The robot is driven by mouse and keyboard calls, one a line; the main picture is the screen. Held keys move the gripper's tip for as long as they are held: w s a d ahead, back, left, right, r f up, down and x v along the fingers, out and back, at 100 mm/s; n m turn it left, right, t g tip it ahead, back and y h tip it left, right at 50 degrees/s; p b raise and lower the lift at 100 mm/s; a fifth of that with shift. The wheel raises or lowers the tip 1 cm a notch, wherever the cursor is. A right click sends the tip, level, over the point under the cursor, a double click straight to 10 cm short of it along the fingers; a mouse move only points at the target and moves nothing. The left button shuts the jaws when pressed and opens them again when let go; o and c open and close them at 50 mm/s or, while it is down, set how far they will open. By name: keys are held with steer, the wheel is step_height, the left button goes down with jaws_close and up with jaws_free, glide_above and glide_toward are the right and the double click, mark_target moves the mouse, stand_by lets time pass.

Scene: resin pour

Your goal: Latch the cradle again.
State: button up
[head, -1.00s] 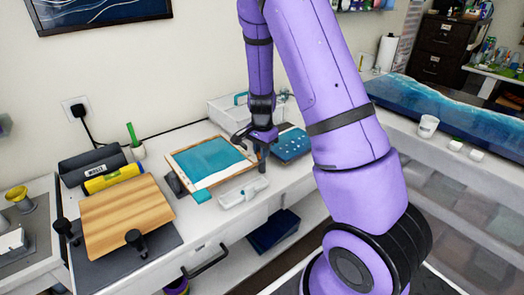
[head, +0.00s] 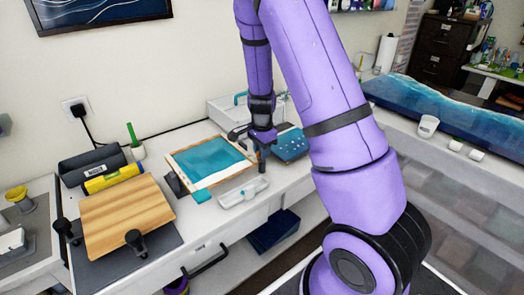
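A cradle-like wooden frame with a teal panel (head: 212,161) sits tilted on the white bench, with dark supports at its left side. A teal block (head: 202,196) lies at its front edge. My gripper (head: 262,158) points down at the frame's right edge, above a white tray (head: 243,193). A dark upright piece shows under the gripper; I cannot tell whether it is a finger or part of the cradle. The fingers are too small and dark to read as open or shut. I cannot make out the latch; the gripper may hide it.
A teal-blue box (head: 290,144) stands close to the right of my gripper, and a white bin (head: 232,108) stands behind it. A wooden board (head: 125,215) with black clamps lies at the left.

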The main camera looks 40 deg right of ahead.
steer(key=o, duration=0.3)
steer(key=shift+o, duration=0.2)
steer(key=shift+r, duration=0.1)
step_height(320, 180, up, 11)
steer(key=shift+f, duration=0.2)
stand_by(0.5)
steer(key=s+a+r+n+t+y, duration=0.1)
steer(key=s+a+r+n, duration=0.4)
steer(key=r, duration=0.3)
steer(key=s+a+r+n+t, duration=0.2)
steer(key=s+a+r+n, duration=0.2)
steer(key=s+r, duration=0.35)
steer(key=s+a+r+n+t, duration=0.1)
steer(key=s+a+r+n, duration=0.1)
steer(key=s, duration=0.5)
steer(key=s+a+r+n+t+h, duration=0.1)
steer(key=s+a+r+n, duration=0.1)
steer(key=s+r+n, duration=0.2)
steer(key=s+n, duration=0.2)
steer(key=s, duration=0.1)
steer(key=shift+n, duration=0.4)
